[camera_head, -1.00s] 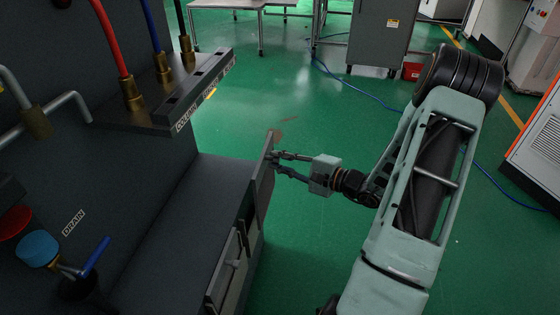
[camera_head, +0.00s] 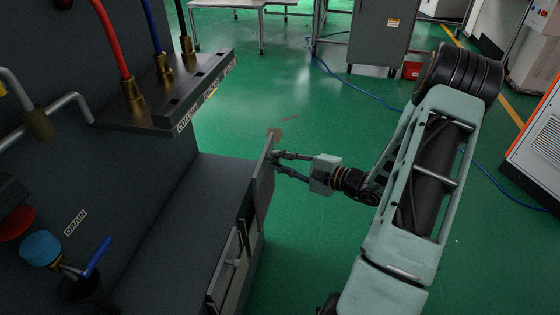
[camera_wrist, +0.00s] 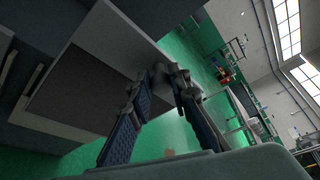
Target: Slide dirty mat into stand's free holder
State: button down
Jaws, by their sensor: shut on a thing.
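I cannot make out a mat or a stand with holders for certain. A flat light-grey panel (camera_head: 262,190) stands upright, nearly edge-on, at the right side of the dark machine in the head view. In the wrist view the panel (camera_wrist: 128,42) shows a dark inner face within a pale border. My gripper (camera_head: 274,162) is at the panel's far upper edge, reaching in from the right. In the wrist view the fingertips of my gripper (camera_wrist: 168,74) come together at the panel's edge, shut on it. The fingers hide the exact contact.
The dark machine (camera_head: 165,210) fills the left, with a hose shelf (camera_head: 180,100) above and a blue-handled drain valve (camera_head: 97,256). Another front with a handle (camera_head: 230,262) lies nearer. Green floor (camera_head: 320,240) is clear to the right. An orange-and-grey cabinet (camera_head: 540,140) stands far right.

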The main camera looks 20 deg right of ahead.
aim_at(265, 170)
jog(key=shift+w+a+b, duration=0.25)
jog(key=shift+w+a, duration=0.2)
jog(key=shift+a, duration=0.25)
jog(key=shift+w+a+b, duration=0.2)
jog(key=shift+w+a, duration=0.3)
jog(key=shift+a, duration=0.25)
jog(key=shift+w+a+b, duration=0.25)
jog(key=shift+w+a, duration=0.2)
jog(key=shift+a, duration=0.25)
jog(key=shift+s+a+b, duration=0.1)
jog(key=shift+b, duration=0.35)
dwell(0.3)
jog(key=shift+f, duration=0.2)
jog(key=shift+f+b, duration=1.65)
jog(key=shift+b, duration=0.1)
jog(key=shift+f, duration=0.2)
